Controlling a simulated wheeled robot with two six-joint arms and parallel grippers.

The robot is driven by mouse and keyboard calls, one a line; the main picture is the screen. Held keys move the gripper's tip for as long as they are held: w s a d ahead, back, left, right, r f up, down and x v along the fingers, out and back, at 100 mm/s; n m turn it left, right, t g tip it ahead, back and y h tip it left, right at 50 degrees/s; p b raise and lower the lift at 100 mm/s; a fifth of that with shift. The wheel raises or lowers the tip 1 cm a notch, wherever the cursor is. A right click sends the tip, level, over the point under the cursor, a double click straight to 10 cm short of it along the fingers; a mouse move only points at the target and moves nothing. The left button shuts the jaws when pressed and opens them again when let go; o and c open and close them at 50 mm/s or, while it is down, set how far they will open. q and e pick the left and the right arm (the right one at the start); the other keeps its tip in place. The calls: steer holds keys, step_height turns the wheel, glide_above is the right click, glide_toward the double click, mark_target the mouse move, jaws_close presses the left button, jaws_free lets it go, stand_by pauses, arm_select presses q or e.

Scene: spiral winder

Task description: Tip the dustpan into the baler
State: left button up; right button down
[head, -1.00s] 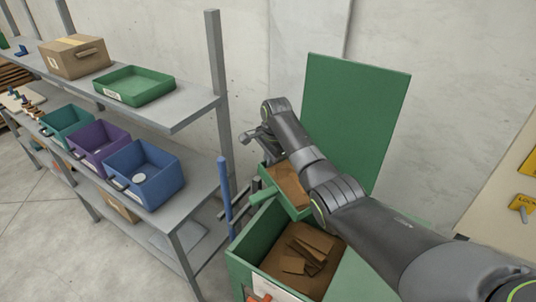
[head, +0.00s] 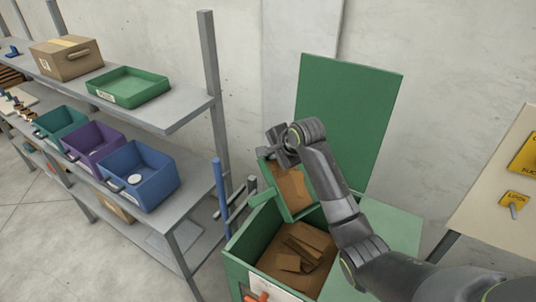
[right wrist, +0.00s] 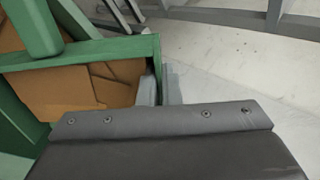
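The dustpan (head: 264,171) is a green, tray-like pan with flat brown cardboard pieces (head: 292,183) in it. It is tilted over the back part of the baler. The baler (head: 240,273) is a green open-topped box with more cardboard (head: 298,247) inside, and its green lid (head: 350,115) stands raised behind. My right gripper (head: 279,153) is at the dustpan's upper edge. In the right wrist view its fingers (right wrist: 159,88) are closed around the green rim (right wrist: 100,50), with cardboard (right wrist: 75,85) beside them. My left gripper is not in view.
A grey shelf rack (head: 205,105) stands on the left with a cardboard box (head: 66,60), a green tray (head: 128,85) and teal, purple and blue bins (head: 140,172). A blue post (head: 221,190) stands between rack and baler. A panel with yellow labels (head: 514,198) is on the right.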

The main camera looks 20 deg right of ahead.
steer(key=s+d+r+t+y+b, duration=0.1)
steer(key=s+d+r+t+y, duration=0.1)
steer(key=s+r+t, duration=0.4)
steer(key=shift+s+d+t, duration=0.6)
steer(key=shift+s+t, duration=0.1)
steer(key=shift+s, duration=1.65)
steer(key=shift+w, duration=0.1)
stand_by(0.7)
step_height(320, 180, up, 2)
steer(key=g+h+p, duration=0.1)
steer(key=g+h, duration=0.1)
steer(key=g, duration=0.7)
glide_above(278, 177)
steer(key=shift+w+a+f+g+h, duration=0.25)
steer(key=shift+w+f+g+h, duration=0.25)
steer(key=shift+g, duration=0.45)
steer(key=shift+w+a+f+g+h, duration=0.25)
steer(key=shift+w+f+g, duration=0.3)
steer(key=shift+g, duration=0.4)
steer(key=shift+w+a+f+g+h, duration=0.1)
steer(key=shift+w+f+g+h, duration=0.15)
steer(key=shift+w+f+g, duration=0.25)
steer(key=shift+w+f+g+h, duration=0.2)
steer(key=shift+w+g, duration=0.1)
steer(key=shift+g, duration=0.4)
steer(key=shift+f, duration=0.15)
